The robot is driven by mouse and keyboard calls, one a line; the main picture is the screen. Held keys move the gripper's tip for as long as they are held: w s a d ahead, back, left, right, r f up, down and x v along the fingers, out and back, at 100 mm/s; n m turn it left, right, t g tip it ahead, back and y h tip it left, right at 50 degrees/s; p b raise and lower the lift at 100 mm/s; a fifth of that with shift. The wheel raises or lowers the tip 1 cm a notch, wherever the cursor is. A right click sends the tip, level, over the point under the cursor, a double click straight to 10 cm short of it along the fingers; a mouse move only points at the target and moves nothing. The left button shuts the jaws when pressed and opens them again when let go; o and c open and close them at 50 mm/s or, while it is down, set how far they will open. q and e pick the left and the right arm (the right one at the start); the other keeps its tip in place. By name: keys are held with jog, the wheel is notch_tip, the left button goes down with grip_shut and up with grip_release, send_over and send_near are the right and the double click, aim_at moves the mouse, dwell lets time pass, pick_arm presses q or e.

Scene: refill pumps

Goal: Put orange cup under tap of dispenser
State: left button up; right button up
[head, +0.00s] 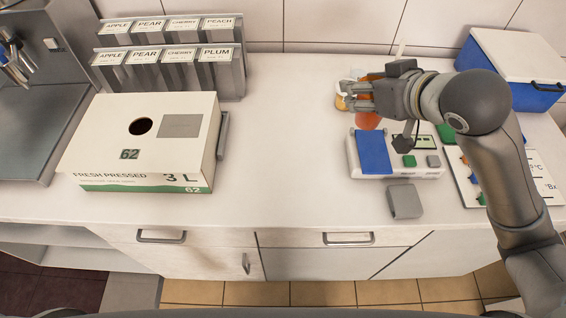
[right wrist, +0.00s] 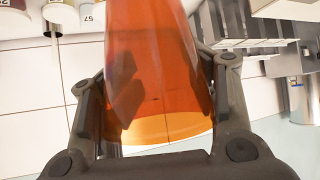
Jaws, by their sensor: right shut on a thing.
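My right gripper (head: 360,97) is shut on the orange cup (head: 367,121), which is see-through and partly hidden behind the fingers in the head view. In the right wrist view the orange cup (right wrist: 150,65) fills the space between the two fingers, one on each side of it. The cup is above or at the back right of the counter; I cannot tell whether its base touches. My left gripper is not in view.
A white juice box (head: 140,140) marked 62 stands at left, before labelled holders (head: 170,60). A small device with a blue panel (head: 373,152) and a grey block (head: 404,201) lie near the cup. A blue-and-white box (head: 535,95) stands back right. The middle counter (head: 280,130) is clear.

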jog(key=s+a+f+n+g+y, duration=0.2)
jog(key=s+a+f+n+y, duration=0.15)
jog(key=s+f, duration=0.35)
jog(key=p, duration=0.2)
send_over(295, 158)
jog(key=shift+h, duration=0.25)
notch_tip(295, 158, down, 11)
jog(key=shift+s+r, duration=0.1)
jog(key=shift+r, duration=0.1)
notch_tip(295, 158, down, 2)
jog(key=shift+f+p, duration=0.2)
jog(key=shift+p, duration=0.2)
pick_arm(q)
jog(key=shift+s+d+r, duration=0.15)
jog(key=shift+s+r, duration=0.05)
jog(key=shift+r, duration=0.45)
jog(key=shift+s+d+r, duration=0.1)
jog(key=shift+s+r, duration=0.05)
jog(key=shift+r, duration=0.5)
pick_arm(e)
jog(key=shift+f, duration=0.4)
jog(key=shift+f, duration=0.1)
jog(key=shift+f, duration=0.1)
jog(key=o, duration=1.2)
